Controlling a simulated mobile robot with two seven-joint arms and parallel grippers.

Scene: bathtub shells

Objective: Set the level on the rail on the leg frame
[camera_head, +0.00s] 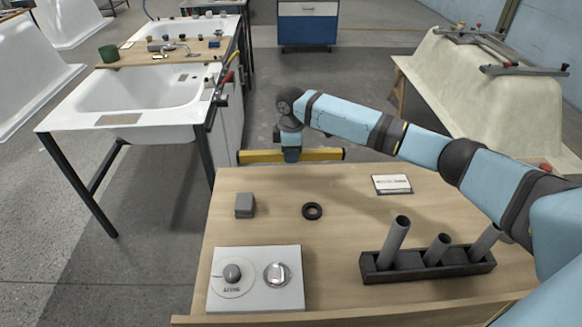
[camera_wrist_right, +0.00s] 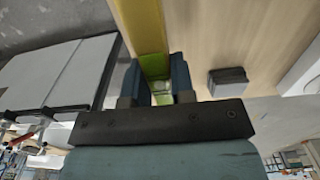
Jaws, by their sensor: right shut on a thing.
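My right gripper (camera_head: 291,154) is shut on the yellow level (camera_head: 322,155), near its middle. It holds the level roughly horizontal by the far edge of the wooden table. In the right wrist view, the level (camera_wrist_right: 143,25) runs up from between the two fingers (camera_wrist_right: 157,90), with a green vial part at the grip. To the left, a white tub (camera_head: 150,98) rests in a dark leg frame (camera_head: 84,190). The frame's rail (camera_head: 211,115) shows along the tub's right side, apart from the level. My left gripper is not in view.
The wooden table (camera_head: 270,190) bears a grey block (camera_head: 245,205), a black ring (camera_head: 312,204), a white card (camera_head: 392,177), a white box with knobs (camera_head: 257,294) and a black holder with grey tubes (camera_head: 428,272). Open floor (camera_head: 340,95) lies behind. A covered tub (camera_head: 475,95) stands right.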

